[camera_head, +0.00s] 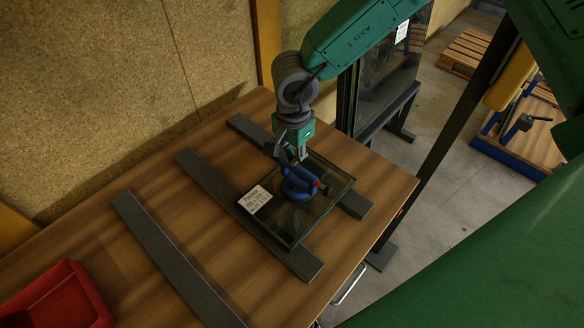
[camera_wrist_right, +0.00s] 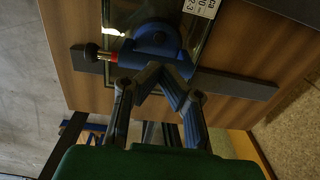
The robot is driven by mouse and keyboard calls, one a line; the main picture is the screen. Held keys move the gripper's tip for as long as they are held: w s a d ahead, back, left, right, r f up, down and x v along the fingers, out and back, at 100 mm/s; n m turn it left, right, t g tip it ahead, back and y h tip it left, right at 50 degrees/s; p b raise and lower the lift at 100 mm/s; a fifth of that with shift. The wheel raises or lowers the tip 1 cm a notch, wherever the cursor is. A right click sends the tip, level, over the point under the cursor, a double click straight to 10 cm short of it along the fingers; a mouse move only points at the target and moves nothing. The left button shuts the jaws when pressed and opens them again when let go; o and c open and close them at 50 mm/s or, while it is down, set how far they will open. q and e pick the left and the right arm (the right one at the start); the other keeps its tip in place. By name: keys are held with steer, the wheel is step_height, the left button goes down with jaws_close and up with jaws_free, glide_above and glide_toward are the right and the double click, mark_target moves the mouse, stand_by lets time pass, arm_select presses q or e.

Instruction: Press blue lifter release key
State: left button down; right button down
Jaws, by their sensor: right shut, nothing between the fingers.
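The lifter has a round blue cup and a blue handle with a red band and black end knob. In the right wrist view the blue lifter (camera_wrist_right: 150,62) shows the red band and black knob at its left end. My right gripper (camera_head: 291,157) is shut and empty, directly over the lifter. Its fingertips (camera_wrist_right: 156,76) overlap the lifter's handle in the wrist view; I cannot tell whether they touch it. My left gripper is not in view.
Dark support bars (camera_head: 166,256) cross the wooden table (camera_head: 105,248). A red bin (camera_head: 62,297) stands at the lower left. A dark rack holding glass (camera_head: 385,75) stands behind the table's right edge. A wooden pallet (camera_head: 467,52) lies beyond.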

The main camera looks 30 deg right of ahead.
step_height(320, 180, up, 2)
steer(key=shift+w+r, duration=0.1)
stand_by(0.9)
